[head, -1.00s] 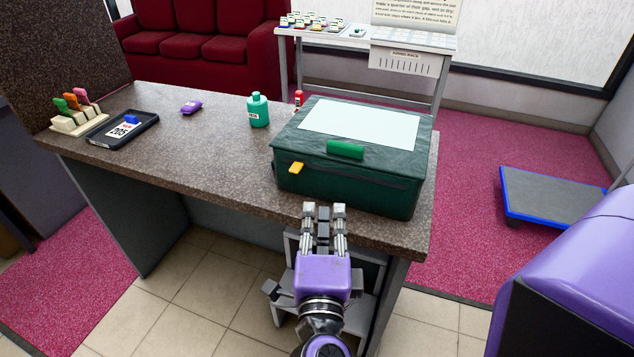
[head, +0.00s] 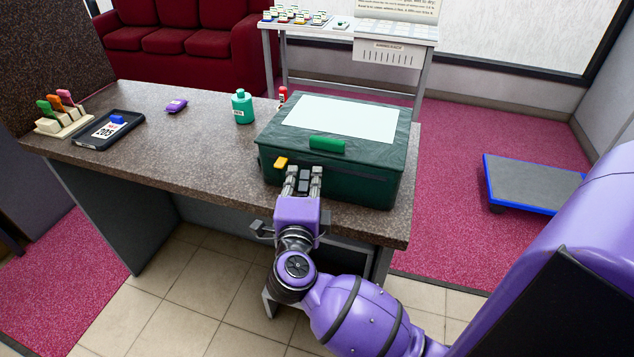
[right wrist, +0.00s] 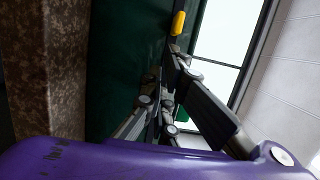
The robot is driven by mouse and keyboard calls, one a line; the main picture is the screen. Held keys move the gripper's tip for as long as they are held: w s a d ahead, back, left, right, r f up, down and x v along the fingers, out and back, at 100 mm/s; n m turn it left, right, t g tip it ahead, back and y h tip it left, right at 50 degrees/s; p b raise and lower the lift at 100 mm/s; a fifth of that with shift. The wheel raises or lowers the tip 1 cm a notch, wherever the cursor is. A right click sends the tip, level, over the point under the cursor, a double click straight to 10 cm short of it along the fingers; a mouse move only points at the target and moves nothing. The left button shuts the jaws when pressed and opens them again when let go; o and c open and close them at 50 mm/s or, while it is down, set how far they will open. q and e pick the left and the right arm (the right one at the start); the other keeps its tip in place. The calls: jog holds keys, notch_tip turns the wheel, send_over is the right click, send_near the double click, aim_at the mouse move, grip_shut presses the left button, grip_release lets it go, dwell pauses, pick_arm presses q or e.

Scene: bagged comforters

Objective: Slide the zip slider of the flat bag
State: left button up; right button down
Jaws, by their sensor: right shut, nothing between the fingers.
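The flat bag (head: 270,176) is dark green and box-shaped, with a pale panel (head: 338,119) on its lid and a green handle (head: 327,145) at the front. It lies on the counter's right end. Its yellow zip slider (head: 281,162) sits at the left part of the front edge, and also shows in the right wrist view (right wrist: 178,24). My right gripper (head: 303,175) is shut and empty at the bag's front, just right of and slightly below the slider. I cannot tell whether it touches the bag. My left gripper is not in view.
The speckled counter (head: 205,155) is clear left of the bag. A teal bottle (head: 242,107), a red bottle (head: 283,95), a purple packet (head: 176,106) and a dark tray (head: 107,130) stand farther off. A blue-edged platform (head: 530,183) is on the floor at right.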

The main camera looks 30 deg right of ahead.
jog(key=shift+w+a, duration=0.1)
jog(key=shift+w, duration=0.05)
jog(key=shift+w+a+r+p, duration=0.15)
jog(key=shift+w+a+p, duration=0.15)
jog(key=shift+w+a, duration=0.35)
jog(key=shift+w, duration=0.15)
